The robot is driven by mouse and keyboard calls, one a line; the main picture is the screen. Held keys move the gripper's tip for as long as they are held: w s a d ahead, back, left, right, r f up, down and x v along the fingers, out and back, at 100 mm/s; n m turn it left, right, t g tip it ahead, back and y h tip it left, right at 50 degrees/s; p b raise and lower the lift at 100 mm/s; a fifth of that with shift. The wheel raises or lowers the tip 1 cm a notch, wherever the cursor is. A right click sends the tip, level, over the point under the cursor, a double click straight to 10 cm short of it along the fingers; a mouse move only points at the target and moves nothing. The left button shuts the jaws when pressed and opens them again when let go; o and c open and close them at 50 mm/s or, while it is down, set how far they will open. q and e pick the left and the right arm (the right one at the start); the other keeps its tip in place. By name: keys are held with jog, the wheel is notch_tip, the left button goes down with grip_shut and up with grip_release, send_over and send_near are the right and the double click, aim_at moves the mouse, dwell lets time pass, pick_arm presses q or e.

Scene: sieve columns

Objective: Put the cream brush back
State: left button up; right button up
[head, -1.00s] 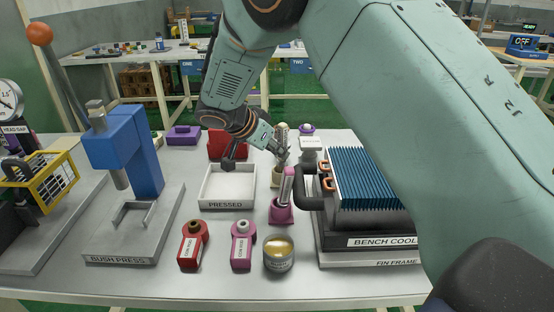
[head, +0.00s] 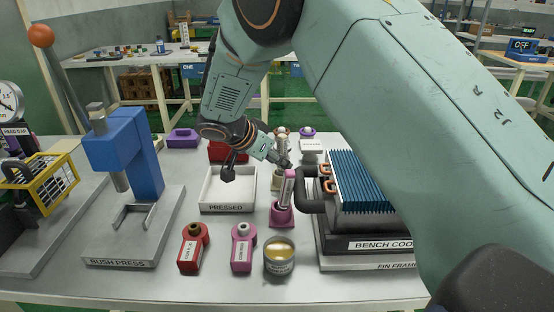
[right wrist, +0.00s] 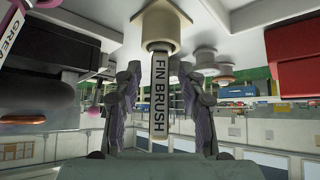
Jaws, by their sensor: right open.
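The cream brush, a grey handle (right wrist: 159,98) marked FIN BRUSH, stands with one end in a cream holder (right wrist: 157,35) in the right wrist view, where the bench appears overhead. In the head view the brush (head: 281,146) is partly hidden by my right gripper, and its cream holder (head: 276,182) is on the bench behind the pink one. My right gripper (right wrist: 158,92) is open, one finger on each side of the handle, with gaps showing between. It also shows in the head view (head: 282,162). My left gripper is not in view.
A pink holder (head: 282,216) with its own brush (head: 287,187) stands just in front. The finned cooler (head: 360,180) with its black pipe is close on the right. A white PRESSED tray (head: 228,207) is on the left. A tin (head: 279,258) stands in front.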

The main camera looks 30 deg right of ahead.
jog(key=p+v, duration=0.4)
jog(key=v, duration=0.7)
jog(key=shift+a+r+p, duration=0.2)
jog(key=shift+a+p, duration=0.05)
jog(key=shift+p, duration=0.15)
